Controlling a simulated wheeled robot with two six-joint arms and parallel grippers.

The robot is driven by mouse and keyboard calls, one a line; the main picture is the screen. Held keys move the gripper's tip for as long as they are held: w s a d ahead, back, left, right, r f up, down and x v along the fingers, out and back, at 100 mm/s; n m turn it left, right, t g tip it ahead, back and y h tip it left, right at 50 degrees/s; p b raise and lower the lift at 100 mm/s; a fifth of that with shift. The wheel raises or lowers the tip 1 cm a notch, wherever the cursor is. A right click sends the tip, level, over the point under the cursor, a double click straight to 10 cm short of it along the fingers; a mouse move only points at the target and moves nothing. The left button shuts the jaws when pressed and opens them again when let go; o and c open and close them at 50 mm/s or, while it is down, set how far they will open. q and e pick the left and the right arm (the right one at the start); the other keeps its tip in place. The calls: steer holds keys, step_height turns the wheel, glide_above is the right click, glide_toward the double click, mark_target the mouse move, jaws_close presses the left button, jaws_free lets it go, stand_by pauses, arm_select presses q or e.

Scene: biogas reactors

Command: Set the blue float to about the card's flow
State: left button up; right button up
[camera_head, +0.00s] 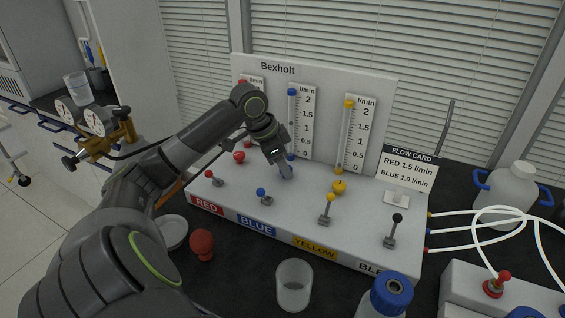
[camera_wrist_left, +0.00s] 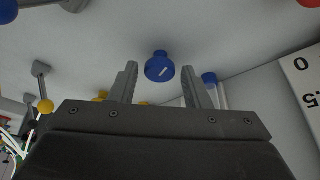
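The white Bexholt panel (camera_head: 370,90) carries flow tubes with l/min scales. The blue tube (camera_head: 291,125) has blue ends; I cannot make out its float's level. My left gripper (camera_head: 285,171) is in front of the blue tube's foot and hides the blue knob in the head view. The flow card (camera_head: 408,170) reads RED 1.5 l/min, BLUE 1.0 l/min. My right gripper is not in view.
Red, blue (camera_head: 262,195), yellow and black toggle levers stand along the front of the base. The yellow knob (camera_head: 339,187) is right of my gripper, the red knob (camera_head: 239,157) left. A beaker (camera_head: 294,285) and a blue-capped bottle (camera_head: 390,292) stand in front.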

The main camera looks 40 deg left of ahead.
arm_select(q)
steer(key=shift+o, duration=0.6)
steer(key=v, duration=1.7)
steer(key=shift+r, duration=0.15)
steer(key=shift+s+a, duration=0.1)
steer(key=shift+s, duration=0.05)
